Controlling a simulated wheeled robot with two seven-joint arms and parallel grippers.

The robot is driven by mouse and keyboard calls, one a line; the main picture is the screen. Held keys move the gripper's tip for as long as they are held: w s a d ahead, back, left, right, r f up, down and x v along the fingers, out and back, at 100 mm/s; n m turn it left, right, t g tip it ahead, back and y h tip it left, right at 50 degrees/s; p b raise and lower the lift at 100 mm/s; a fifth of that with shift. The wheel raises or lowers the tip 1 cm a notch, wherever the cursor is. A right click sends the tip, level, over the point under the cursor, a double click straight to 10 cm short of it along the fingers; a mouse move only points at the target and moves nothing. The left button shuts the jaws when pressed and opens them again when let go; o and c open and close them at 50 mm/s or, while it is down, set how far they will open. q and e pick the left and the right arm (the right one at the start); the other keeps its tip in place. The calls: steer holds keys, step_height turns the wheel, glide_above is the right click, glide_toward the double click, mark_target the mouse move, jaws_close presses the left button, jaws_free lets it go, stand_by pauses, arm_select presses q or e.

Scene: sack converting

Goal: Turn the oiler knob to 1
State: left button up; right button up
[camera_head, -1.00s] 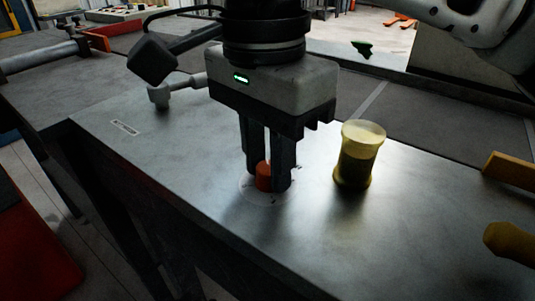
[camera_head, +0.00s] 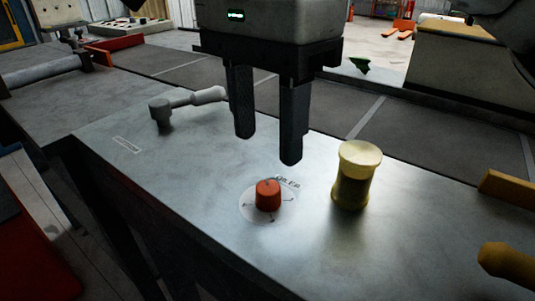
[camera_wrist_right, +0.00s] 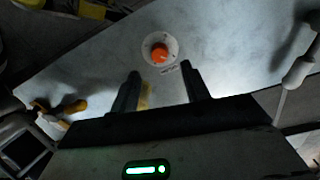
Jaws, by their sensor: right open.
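The oiler knob (camera_head: 268,194) is a small orange-red cylinder on a pale round dial (camera_head: 250,208) with marks around it, set in the metal table top. The word OILER is printed behind it. I cannot read which mark the knob points to. My right gripper (camera_head: 267,150) is open and empty, raised above and behind the knob, not touching it. In the right wrist view the knob (camera_wrist_right: 159,54) lies beyond the two fingers (camera_wrist_right: 159,90), clear of them. My left gripper is not in view.
A grey lever handle (camera_head: 187,101) sits behind left. Yellow parts (camera_head: 508,262) stick in at the right edge. The metal table top (camera_head: 165,180) left of the knob is clear.

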mark_target(264, 183)
step_height(264, 183, up, 10)
steer(key=p, duration=0.2)
steer(key=shift+f+p, duration=0.25)
steer(key=shift+p, duration=0.1)
steer(key=shift+w+a, duration=0.1)
